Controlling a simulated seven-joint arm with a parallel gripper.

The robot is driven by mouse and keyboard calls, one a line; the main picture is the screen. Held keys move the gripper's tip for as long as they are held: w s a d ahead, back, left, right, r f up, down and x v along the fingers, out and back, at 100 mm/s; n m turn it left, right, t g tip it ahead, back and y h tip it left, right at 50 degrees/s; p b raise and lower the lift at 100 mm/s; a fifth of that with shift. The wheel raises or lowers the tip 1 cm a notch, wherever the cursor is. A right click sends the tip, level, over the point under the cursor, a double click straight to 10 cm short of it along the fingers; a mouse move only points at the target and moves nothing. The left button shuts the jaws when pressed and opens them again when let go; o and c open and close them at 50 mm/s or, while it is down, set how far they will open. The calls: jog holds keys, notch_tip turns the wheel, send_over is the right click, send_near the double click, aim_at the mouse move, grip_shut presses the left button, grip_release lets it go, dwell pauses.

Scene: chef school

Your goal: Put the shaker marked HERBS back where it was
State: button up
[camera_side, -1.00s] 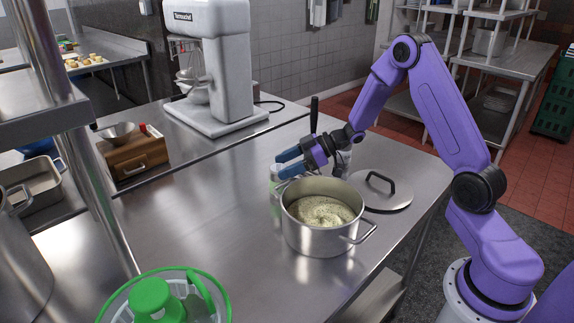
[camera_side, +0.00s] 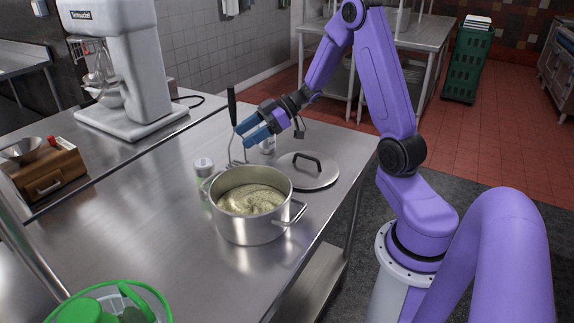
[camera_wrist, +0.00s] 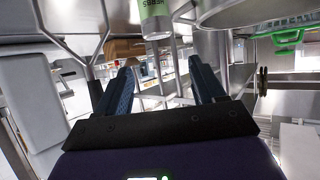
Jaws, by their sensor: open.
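The shaker marked HERBS (camera_wrist: 154,18) shows upside down at the top of the wrist view, with a green label. In the side view a shaker with a pale lid (camera_side: 203,166), which appears to be the same one, stands on the steel counter (camera_side: 140,222) just left of the pot (camera_side: 250,222). My gripper (camera_side: 245,135) is open and empty above the counter, behind the pot, to the right of and apart from that shaker. In the wrist view, nothing is between its blue fingers (camera_wrist: 160,72).
The pot holds a pale, foamy liquid. Its lid (camera_side: 318,175) lies flat to the right. A black-handled utensil (camera_side: 232,107) stands upright near my gripper. A mixer (camera_side: 115,60), a wooden box (camera_side: 48,175) and a green spinner (camera_side: 110,302) are farther off.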

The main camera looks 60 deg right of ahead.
jog(key=s+a+n+g, duration=0.2)
jog(key=s+a+g, duration=0.6)
jog(key=s+a, duration=0.55)
jog(key=s+a+r+h, duration=0.1)
jog(key=s+h, duration=0.8)
jog(key=s, duration=0.8)
jog(key=shift+s+a+r+h, duration=0.15)
jog(key=shift+a+r+h, duration=0.1)
jog(key=shift+h, duration=0.15)
